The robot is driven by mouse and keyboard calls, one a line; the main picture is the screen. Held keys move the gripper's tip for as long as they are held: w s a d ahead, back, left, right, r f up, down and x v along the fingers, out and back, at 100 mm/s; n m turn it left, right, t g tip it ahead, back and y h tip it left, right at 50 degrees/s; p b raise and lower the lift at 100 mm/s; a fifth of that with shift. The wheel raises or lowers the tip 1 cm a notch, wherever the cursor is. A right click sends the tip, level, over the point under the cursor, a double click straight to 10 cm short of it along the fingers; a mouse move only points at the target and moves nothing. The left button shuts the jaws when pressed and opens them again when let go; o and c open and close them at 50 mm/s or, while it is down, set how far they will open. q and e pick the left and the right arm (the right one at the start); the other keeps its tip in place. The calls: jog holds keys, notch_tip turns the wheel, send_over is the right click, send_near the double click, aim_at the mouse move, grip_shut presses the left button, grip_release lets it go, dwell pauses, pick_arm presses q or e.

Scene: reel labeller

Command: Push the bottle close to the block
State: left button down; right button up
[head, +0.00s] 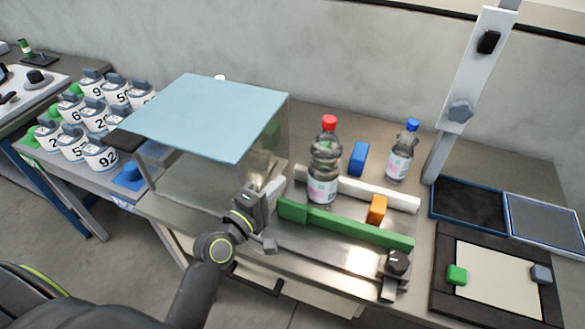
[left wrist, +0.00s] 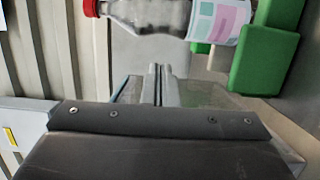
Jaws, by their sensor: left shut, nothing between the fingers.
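A clear bottle (head: 322,163) with a red cap and a pink-and-white label stands upright between a green rail (head: 345,226) and a white rail (head: 395,197). An orange block (head: 377,208) sits to its right in the same channel, with a gap between them. My left gripper (head: 274,190) is shut and empty, left of the bottle and apart from it. In the left wrist view, its closed fingers (left wrist: 158,85) point toward the bottle (left wrist: 155,14), which lies across the top edge. My right gripper is not in view.
A blue-topped clear cover (head: 212,112) stands close to my left gripper. A blue block (head: 358,158) and a blue-capped bottle (head: 400,158) stand behind the white rail. A black knob (head: 397,262) sits at the green rail's right end. Numbered white containers (head: 101,155) stand at left.

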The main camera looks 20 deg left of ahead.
aim_at(325, 165)
pick_arm(q)
jog(key=p+x, duration=0.2)
jog(key=x, duration=0.7)
jog(key=shift+w, duration=0.3)
jog(key=shift+d+f, duration=0.1)
jog(key=shift+d, duration=0.05)
